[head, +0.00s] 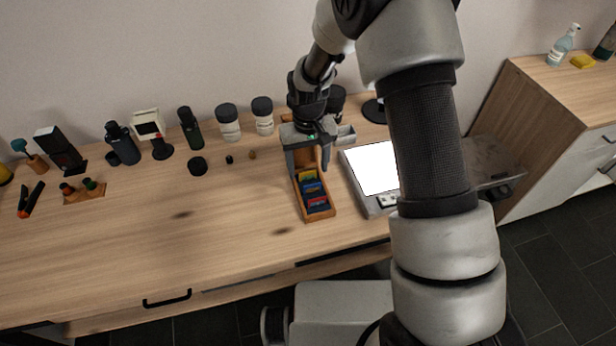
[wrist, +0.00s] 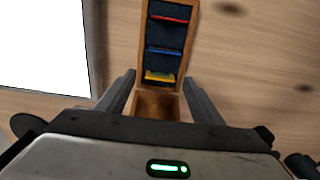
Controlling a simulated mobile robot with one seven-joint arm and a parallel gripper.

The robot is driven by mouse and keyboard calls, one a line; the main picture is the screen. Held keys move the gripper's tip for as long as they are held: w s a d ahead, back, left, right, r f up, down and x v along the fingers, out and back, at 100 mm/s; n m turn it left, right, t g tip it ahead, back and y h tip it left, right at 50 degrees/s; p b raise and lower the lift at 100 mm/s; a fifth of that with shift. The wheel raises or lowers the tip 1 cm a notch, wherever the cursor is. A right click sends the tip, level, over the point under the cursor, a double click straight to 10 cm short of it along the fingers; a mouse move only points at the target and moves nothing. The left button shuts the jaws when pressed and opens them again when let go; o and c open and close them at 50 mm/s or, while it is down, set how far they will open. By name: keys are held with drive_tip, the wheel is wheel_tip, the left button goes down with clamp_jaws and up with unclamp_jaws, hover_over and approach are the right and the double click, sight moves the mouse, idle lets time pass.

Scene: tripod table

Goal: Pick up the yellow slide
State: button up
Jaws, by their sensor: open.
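The yellow slide (head: 308,177) stands in a narrow wooden box with dark slots, at the end nearest my gripper. In the wrist view the yellow slide (wrist: 159,77) shows as a thin edge, with a blue slide (wrist: 163,51) and a red slide (wrist: 169,18) beyond it. The wooden box (head: 330,212) lies on the table; it also shows in the wrist view (wrist: 144,104). My gripper (wrist: 160,90) is open and empty, its fingers on either side of the box's near end. Their height above the box is hard to tell.
A light panel (head: 372,168) sits right of the box. Several jars and bottles, such as a white jar (head: 228,128), stand along the back wall. A black cap (head: 197,166) lies to the left. The front middle of the table (head: 200,240) is clear.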

drive_tip(key=shift+f, duration=0.6)
drive_tip(key=c, duration=1.1)
